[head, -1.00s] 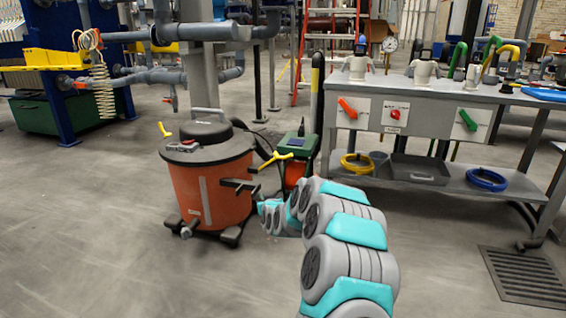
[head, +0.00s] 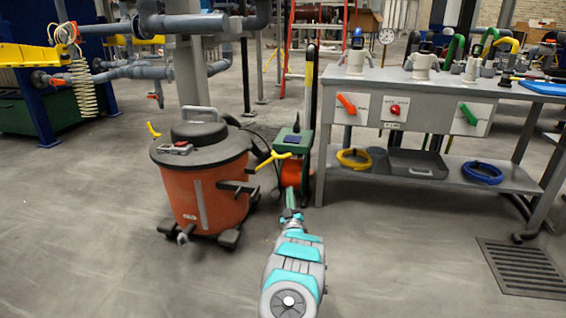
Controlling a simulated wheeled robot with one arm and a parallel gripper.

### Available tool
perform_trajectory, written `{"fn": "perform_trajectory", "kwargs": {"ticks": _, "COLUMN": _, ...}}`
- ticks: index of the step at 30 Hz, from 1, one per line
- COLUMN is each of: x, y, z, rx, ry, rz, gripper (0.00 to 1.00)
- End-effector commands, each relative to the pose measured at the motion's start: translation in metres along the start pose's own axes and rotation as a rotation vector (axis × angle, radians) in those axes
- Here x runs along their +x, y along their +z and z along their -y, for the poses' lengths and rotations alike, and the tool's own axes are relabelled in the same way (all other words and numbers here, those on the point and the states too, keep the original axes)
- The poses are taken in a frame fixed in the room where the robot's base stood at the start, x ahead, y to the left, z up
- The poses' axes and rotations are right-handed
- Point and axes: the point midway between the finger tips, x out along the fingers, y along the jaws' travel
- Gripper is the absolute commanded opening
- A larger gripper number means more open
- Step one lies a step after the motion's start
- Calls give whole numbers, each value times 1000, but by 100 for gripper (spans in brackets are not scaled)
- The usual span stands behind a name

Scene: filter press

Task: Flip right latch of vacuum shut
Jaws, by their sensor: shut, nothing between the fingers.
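The vacuum is an orange drum (head: 182,202) with a dark grey lid and a handle on top, left of the middle in the head view. Its right latch (head: 273,160) is yellow and sticks out to the right from the lid's rim, tilted up. The yellow left latch (head: 153,130) sticks up at the far left of the rim. My gripper (head: 289,193) is small in the view at the end of my outstretched arm. It is shut and empty. It appears to the right of the drum and below the right latch, apart from it in the picture.
A green and orange device (head: 294,143) stands close behind the latch, beside a black and yellow post (head: 310,75). A grey workbench (head: 345,107) with valve handles and a lower shelf stands at the right. The floor in front is open, with a drain grate (head: 522,268) at right.

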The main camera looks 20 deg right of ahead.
Motion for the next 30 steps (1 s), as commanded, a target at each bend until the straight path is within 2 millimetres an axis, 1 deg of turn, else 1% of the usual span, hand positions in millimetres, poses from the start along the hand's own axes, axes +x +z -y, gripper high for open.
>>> {"fn": "perform_trajectory", "kwargs": {"ticks": 6, "x": -9, "y": 4, "z": -10, "rx": -48, "ry": 21, "rz": -57, "gripper": 0}}
{"fn": "perform_trajectory", "kwargs": {"ticks": 20, "x": -7, "y": 3, "z": -11, "rx": -52, "ry": 24, "rz": -64, "gripper": 0}}
{"fn": "perform_trajectory", "kwargs": {"ticks": 23, "x": 0, "y": 3, "z": -11, "rx": -54, "ry": 24, "rz": -65, "gripper": 0}}
{"fn": "perform_trajectory", "kwargs": {"ticks": 30, "x": 32, "y": 0, "z": -12, "rx": -54, "ry": 26, "rz": -69, "gripper": 0}}
